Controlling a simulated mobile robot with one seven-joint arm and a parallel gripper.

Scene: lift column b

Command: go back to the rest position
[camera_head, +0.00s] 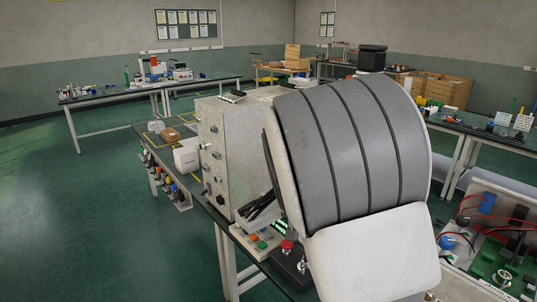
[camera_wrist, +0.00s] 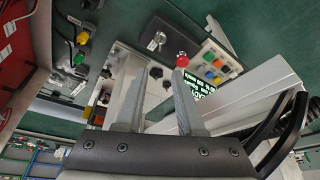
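My gripper (camera_wrist: 158,74) shows in the wrist view with its two grey fingers apart and nothing between them. It is open. The red knob (camera_wrist: 182,60) on a dark box lies just beyond the right fingertip in that view; I cannot tell if they touch. It also shows in the head view (camera_head: 287,245). In the head view my own arm, grey and white, fills the right middle and hides my gripper.
A grey cabinet (camera_head: 238,150) stands on the workbench left of my arm. A panel with coloured buttons (camera_head: 262,242) is in front of it. A board with red wires (camera_head: 490,240) lies at the right. The green floor (camera_head: 60,210) at left is clear.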

